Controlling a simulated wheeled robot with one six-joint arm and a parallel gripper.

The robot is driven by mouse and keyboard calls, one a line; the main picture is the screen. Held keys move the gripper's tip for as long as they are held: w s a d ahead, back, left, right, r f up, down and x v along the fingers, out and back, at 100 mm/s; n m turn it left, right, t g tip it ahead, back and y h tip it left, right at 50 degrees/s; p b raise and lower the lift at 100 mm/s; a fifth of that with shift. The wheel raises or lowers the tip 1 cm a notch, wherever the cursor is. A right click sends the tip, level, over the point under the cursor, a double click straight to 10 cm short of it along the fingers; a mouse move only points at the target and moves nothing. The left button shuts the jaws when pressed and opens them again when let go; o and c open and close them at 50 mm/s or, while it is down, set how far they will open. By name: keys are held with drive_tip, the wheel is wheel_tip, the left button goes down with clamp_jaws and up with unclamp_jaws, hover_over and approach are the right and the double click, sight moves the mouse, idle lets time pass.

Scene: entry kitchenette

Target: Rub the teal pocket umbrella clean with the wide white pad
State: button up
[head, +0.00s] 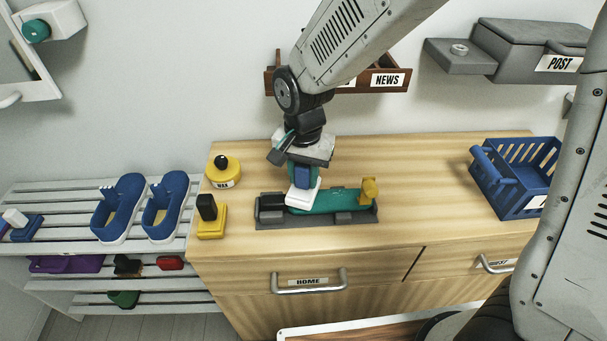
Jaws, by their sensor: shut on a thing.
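The teal pocket umbrella (335,203) lies lengthwise in a dark grey cradle (345,219) on the wooden cabinet top, its yellow end (370,190) to the right. My gripper (303,165) points down over the umbrella's left part. It is shut on the blue grip of the wide white pad (302,195). The pad is at the umbrella's left part and seems to touch it; exact contact is hard to tell. The pad and gripper hide some of the umbrella's left end. No clear dirt shows at this size.
A yellow wax tin (224,172) and a yellow pad with a black grip (210,217) stand left of the cradle. A blue basket (518,178) is at the right. A brown NEWS rack (388,80) hangs behind my arm. Blue shoes (120,207) sit on the left rack. The cabinet top between cradle and basket is clear.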

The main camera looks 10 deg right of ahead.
drive_tip(key=shift+r, duration=0.6)
drive_tip(key=shift+d, duration=0.1)
drive_tip(key=shift+d+f, duration=0.15)
drive_tip(key=shift+d, duration=2)
drive_tip(key=shift+f, duration=0.65)
drive_tip(key=shift+d, duration=0.15)
drive_tip(key=shift+s+d+r, duration=0.1)
drive_tip(key=shift+d+r, duration=0.05)
drive_tip(key=shift+d, duration=0.15)
